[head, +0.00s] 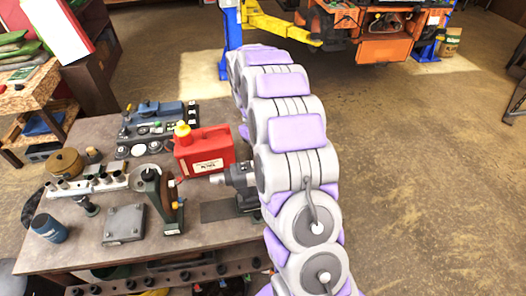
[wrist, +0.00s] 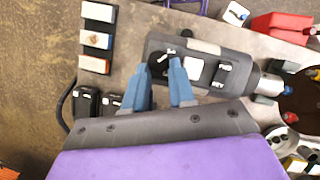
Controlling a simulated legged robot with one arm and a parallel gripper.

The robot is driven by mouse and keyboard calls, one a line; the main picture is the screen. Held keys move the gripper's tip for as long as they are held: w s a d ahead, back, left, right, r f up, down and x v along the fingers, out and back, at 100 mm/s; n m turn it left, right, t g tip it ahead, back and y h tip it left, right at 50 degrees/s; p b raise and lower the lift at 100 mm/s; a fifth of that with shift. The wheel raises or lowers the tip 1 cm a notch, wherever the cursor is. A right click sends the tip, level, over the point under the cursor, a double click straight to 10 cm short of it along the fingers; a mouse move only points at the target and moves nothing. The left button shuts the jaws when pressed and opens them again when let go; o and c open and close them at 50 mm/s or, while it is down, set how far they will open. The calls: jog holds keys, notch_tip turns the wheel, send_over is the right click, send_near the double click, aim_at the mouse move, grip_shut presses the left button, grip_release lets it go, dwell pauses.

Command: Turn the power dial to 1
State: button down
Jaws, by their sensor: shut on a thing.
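In the wrist view, a dark grey device (wrist: 230,73) with white labels lies on the bench. A round black dial (wrist: 157,59) sits at its left end. My gripper (wrist: 164,68) has two blue fingers, one on each side of the dial, with their tips at it. It is shut on the dial, which the fingers partly hide. I cannot read which number the dial points to. In the head view my arm reaches over the right side of the bench, and its gripper is hidden.
The workbench (head: 70,258) holds a red canister (head: 205,152), a grey metal plate (head: 124,224) and a dark blue cup (head: 48,228). Several small blocks (wrist: 97,40) stand left of the device. An orange machine (head: 385,48) stands behind.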

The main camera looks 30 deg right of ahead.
jog(key=shift+s+f+n, duration=0.15)
jog(key=shift+s+n, duration=0.1)
jog(key=shift+n, duration=0.15)
dwell(0.3)
jog(key=c, duration=1.3)
grip_release()
jog(key=o, duration=0.4)
jog(key=shift+d, duration=0.3)
jog(key=shift+c, duration=0.2)
